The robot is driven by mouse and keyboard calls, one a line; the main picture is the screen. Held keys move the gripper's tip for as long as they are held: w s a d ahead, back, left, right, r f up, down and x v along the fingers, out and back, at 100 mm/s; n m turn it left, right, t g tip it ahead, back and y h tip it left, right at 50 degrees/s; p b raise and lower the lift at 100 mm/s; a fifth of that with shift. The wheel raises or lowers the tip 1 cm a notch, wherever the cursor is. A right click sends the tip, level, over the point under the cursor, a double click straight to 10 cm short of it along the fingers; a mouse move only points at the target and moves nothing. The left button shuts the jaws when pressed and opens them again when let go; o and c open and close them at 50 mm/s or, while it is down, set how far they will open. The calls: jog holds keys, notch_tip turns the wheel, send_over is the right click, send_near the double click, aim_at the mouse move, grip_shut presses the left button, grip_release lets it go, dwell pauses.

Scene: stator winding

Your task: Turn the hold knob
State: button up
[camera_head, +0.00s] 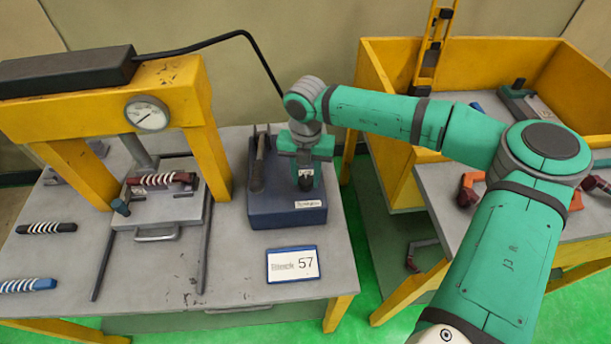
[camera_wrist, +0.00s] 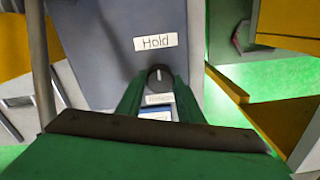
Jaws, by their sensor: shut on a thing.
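The hold knob (camera_wrist: 160,77) is dark and round with a pale pointer line. It sits on a dark blue box, below a white label reading "Hold" (camera_wrist: 155,41) in the wrist view. My gripper (camera_wrist: 160,88) has its green fingers on both sides of the knob and is shut on it. In the head view my gripper (camera_head: 306,182) points down at the blue control box (camera_head: 260,210), which stands on the grey table. The knob is hidden there behind my gripper. A smaller label shows between the fingers just below the knob.
A yellow press frame (camera_head: 180,90) with a gauge (camera_head: 147,114) stands left of the box. A dark upright lever (camera_head: 258,165) stands on the box, close left of my gripper. A yellow bin (camera_head: 400,150) is to the right.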

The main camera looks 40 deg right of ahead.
aim_at(305, 179)
jog(key=shift+d+r, duration=0.1)
jog(key=o, duration=1.1)
jog(key=shift+c, duration=0.2)
notch_tip(305, 179, up, 11)
jog(key=shift+w+f, duration=0.1)
jog(key=shift+f, duration=0.1)
